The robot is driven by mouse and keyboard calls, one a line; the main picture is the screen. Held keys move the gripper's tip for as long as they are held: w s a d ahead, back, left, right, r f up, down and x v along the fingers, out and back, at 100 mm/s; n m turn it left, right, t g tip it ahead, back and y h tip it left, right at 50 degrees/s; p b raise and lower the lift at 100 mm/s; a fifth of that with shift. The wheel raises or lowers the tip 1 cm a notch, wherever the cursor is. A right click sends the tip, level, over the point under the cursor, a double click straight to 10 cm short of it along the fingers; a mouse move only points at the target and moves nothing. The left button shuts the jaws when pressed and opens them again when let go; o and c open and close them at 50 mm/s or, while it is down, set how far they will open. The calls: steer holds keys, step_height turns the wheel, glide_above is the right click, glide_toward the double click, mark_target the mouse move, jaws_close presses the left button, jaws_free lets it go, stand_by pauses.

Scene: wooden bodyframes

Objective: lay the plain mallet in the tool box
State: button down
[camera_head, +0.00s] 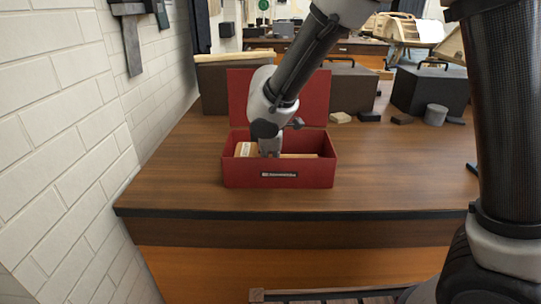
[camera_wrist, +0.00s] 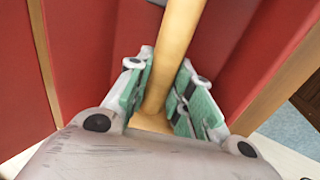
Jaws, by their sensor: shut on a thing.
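The red tool box (camera_head: 235,175) stands on the bench with its lid up against the back. The light wooden mallet is low inside it, its head (camera_head: 243,149) at the left end and its handle (camera_head: 303,156) running to the right. My gripper (camera_head: 270,152) reaches down into the box and is shut on the mallet. In the wrist view the wooden handle (camera_wrist: 174,45) runs between the green finger pads, with red box walls (camera_wrist: 95,60) around. The front wall hides the mallet's underside, so I cannot tell whether it touches the floor.
The brown bench top (camera_head: 400,170) is clear to the right of the box. Dark cases (camera_head: 428,92) and a grey cylinder (camera_head: 436,115) stand at the back right, with small blocks (camera_head: 341,117) near them. A white brick wall (camera_head: 85,110) runs along the left.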

steer(key=c, duration=1.5)
jaws_free()
steer(key=shift+c, duration=0.2)
steer(key=shift+r, duration=0.25)
steer(key=v, duration=1.3)
steer(key=s+d+r+m, duration=0.15)
steer(key=d+m, duration=0.25)
steer(key=d, duration=0.6)
steer(key=s+d+r+m, duration=0.1)
steer(key=d+r+m, duration=0.2)
steer(key=d, duration=0.7)
steer(key=s+d+f+m, duration=0.1)
steer(key=s+d+m, duration=0.9)
steer(key=s+d, duration=0.5)
steer(key=shift+s+f+m, duration=0.3)
steer(key=shift+s, duration=0.3)
